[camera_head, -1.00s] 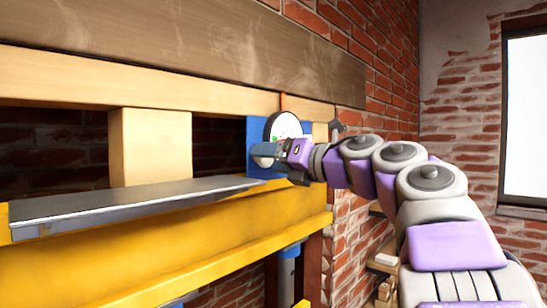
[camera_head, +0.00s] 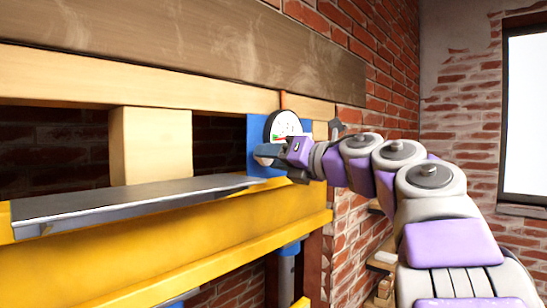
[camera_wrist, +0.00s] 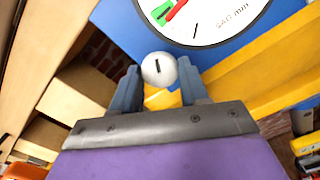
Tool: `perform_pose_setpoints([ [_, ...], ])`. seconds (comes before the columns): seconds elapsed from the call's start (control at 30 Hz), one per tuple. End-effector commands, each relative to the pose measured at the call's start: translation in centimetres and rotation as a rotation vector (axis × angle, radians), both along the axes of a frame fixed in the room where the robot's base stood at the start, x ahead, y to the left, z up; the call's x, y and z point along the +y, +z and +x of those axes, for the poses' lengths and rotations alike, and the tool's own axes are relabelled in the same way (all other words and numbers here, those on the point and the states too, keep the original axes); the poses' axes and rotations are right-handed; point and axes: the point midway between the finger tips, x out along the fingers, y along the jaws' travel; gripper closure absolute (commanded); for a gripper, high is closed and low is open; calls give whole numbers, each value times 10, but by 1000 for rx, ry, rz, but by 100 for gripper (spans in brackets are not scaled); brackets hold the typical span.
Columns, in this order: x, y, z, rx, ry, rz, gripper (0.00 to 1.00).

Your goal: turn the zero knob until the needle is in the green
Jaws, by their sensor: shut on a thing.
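The gauge (camera_head: 287,123) is a round white dial with a black rim on a blue plate, and it also shows at the top of the wrist view (camera_wrist: 205,27). Its red needle (camera_wrist: 175,10) lies right beside the green mark (camera_wrist: 162,11); the frame's top edge cuts off part of the dial, and I cannot tell whether they overlap. The zero knob (camera_wrist: 159,69) is a small pale round knob with a dark line, just below the dial. My gripper (camera_head: 268,152) is shut on the knob, one grey finger on each side of it.
A grey metal ledge (camera_head: 140,200) on a yellow beam (camera_head: 170,246) runs left of my gripper. A wooden beam (camera_head: 190,45) spans above the gauge. A brick wall stands behind and to the right, with a window (camera_head: 525,110) far right.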

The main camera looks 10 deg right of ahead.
Motion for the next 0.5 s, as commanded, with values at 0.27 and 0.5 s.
perform_pose_setpoints([
  [0.27,0,-3,2,33,-1,34,86],
  [0.5,0,-2,2,31,0,34,38],
])
